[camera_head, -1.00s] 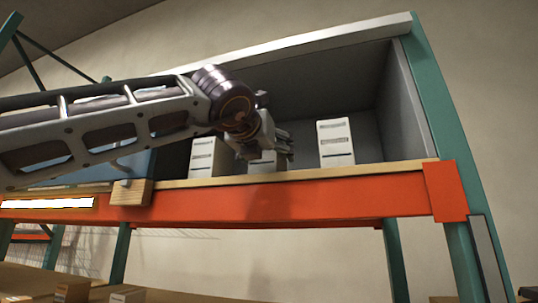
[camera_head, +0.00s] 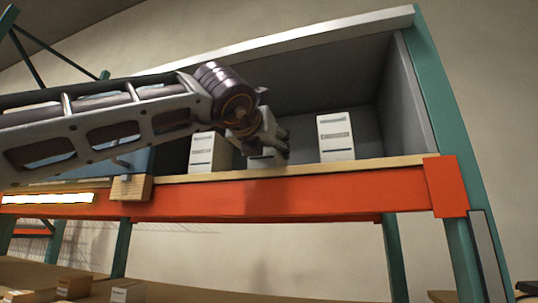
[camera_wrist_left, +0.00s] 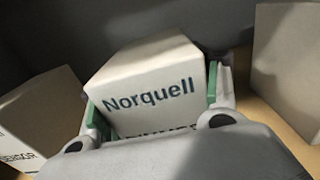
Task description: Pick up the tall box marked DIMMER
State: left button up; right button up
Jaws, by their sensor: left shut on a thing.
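A white box lettered "Norquell" (camera_wrist_left: 150,85) sits between the green-edged fingers of my left gripper (camera_wrist_left: 158,92) in the left wrist view. A second word lower on its face is partly cut off and looks like DIMMER. In the head view, my left gripper (camera_head: 276,142) is at the middle white box (camera_head: 262,161) on the shelf and hides most of it. The gripper is shut on this box. I cannot tell whether the box is clear of the shelf. My right gripper is not in view.
A white box (camera_head: 203,153) stands left of the gripper and another (camera_head: 335,137) stands to its right. The left wrist view shows a box lettered SENSOR (camera_wrist_left: 38,120). The wooden shelf edge (camera_head: 385,166) tops an orange beam (camera_head: 320,192). Small boxes (camera_head: 75,287) lie below.

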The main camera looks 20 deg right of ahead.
pick_arm(q)
jog(key=shift+c, duration=0.8)
jog(key=shift+s+a+r, duration=0.1)
jog(key=shift+s+r, duration=0.05)
